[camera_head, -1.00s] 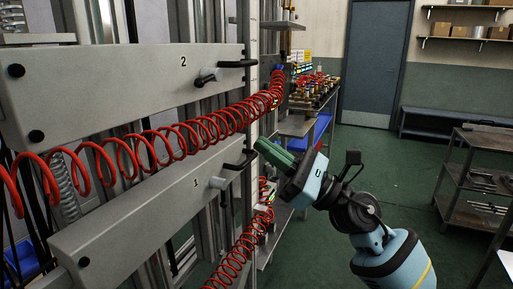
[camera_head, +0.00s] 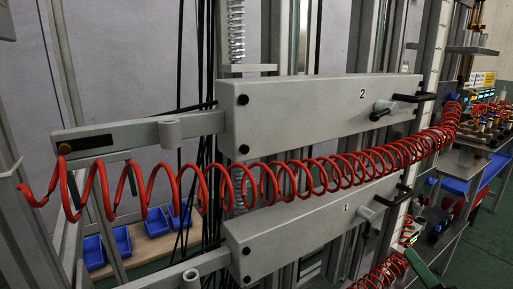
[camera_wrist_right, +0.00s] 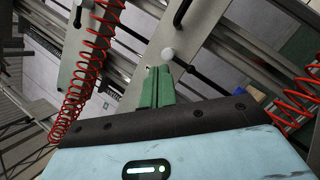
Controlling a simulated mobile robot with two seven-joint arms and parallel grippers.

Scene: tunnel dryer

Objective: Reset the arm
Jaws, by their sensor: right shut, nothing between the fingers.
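My right gripper (camera_head: 424,268) shows only in part at the lower right of the head view, its green fingers cut by the bottom edge. In the right wrist view its two green fingers (camera_wrist_right: 157,86) are together, with nothing between them. The fingers appear apart from these. In the head view, panel 2 (camera_head: 300,116) is above panel 1 (camera_head: 300,231), and the gripper is right of and below panel 1's handle. My left gripper is not in view.
A red coiled hose (camera_head: 270,185) runs across the front of the panels, with another coil (camera_head: 383,272) lower right. Black handles (camera_head: 412,97) stick out at the panels' right ends. Blue bins (camera_head: 157,222) sit behind at lower left. A bench with fittings (camera_head: 485,125) stands at right.

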